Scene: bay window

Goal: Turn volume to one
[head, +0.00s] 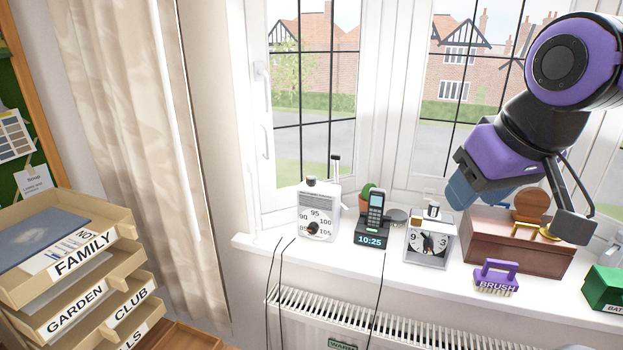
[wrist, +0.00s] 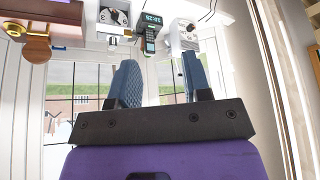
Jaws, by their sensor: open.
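A white radio (head: 318,222) stands on the windowsill, left of centre in the head view. Its front has a frequency dial marked 85 to 105 with a dark knob (head: 312,229) at its lower middle. A small dark knob (head: 311,181) and an upright antenna (head: 335,170) are on top. No volume marking is readable. The radio also shows upside down in the wrist view (wrist: 188,38). My gripper (head: 462,190) is up to the right, apart from the radio, over the clock and wooden box area. Its two blue fingers are apart and empty in the wrist view (wrist: 161,75).
Right of the radio are a phone on a dock (head: 371,238) reading 10:25, a cactus (head: 367,190), a clock (head: 429,246), a wooden box (head: 490,238), a purple brush (head: 495,278) and a green box (head: 605,288). Labelled trays (head: 92,290) stand left. Cables hang before the sill.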

